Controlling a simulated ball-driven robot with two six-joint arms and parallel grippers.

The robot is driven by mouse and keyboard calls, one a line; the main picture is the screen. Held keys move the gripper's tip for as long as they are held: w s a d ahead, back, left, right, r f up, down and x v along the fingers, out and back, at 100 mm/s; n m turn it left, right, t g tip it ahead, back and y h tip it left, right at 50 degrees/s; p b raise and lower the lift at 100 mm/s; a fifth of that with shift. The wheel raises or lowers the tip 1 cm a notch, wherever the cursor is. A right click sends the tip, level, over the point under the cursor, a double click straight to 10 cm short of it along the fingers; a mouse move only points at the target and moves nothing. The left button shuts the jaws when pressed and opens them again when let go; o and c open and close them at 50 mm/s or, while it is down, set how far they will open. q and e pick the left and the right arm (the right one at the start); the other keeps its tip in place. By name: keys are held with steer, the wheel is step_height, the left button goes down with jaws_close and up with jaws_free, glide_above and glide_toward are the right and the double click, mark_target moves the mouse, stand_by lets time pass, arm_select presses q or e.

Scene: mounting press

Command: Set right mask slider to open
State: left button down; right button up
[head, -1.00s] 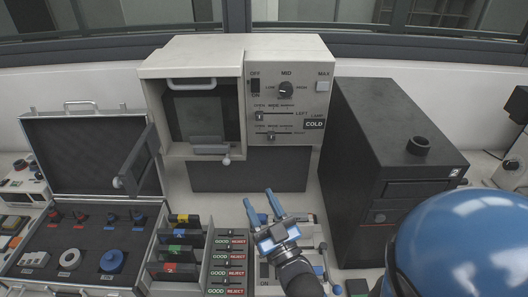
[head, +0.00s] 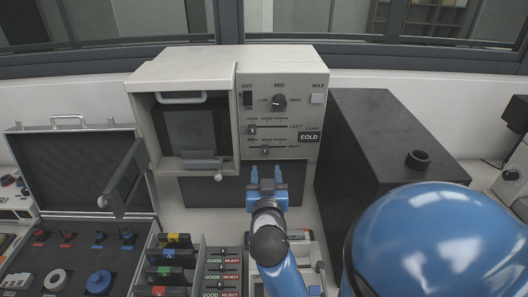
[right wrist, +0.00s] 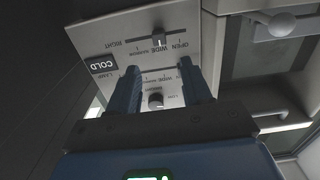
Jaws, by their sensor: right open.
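The right mask slider (head: 265,150) is the lower of two sliders on the beige control panel. Its knob stands by the WIDE mark, right of OPEN. In the right wrist view the panel is upside down, and the knob (right wrist: 160,42) shows beyond the fingers. The left mask slider (head: 252,130) sits above it, at the OPEN end. My right gripper (head: 266,176) is open and empty, just below the panel in the head view. Its two blue fingers (right wrist: 158,78) point at the panel, apart from the slider knob. My left gripper is out of view.
A dial (head: 279,102) and the COLD lamp (head: 309,137) share the panel. An opening with a handle (head: 181,98) lies left of it. A black box (head: 375,130) stands to the right, and an open case (head: 75,228) and coloured blocks (head: 172,256) to the left.

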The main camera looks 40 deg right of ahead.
mark_target(265, 150)
steer(key=p+x, duration=0.2)
steer(key=x, duration=0.7)
steer(key=shift+w+d+p, duration=0.1)
steer(key=shift+p, duration=0.3)
steer(key=shift+c, duration=0.5)
jaws_close()
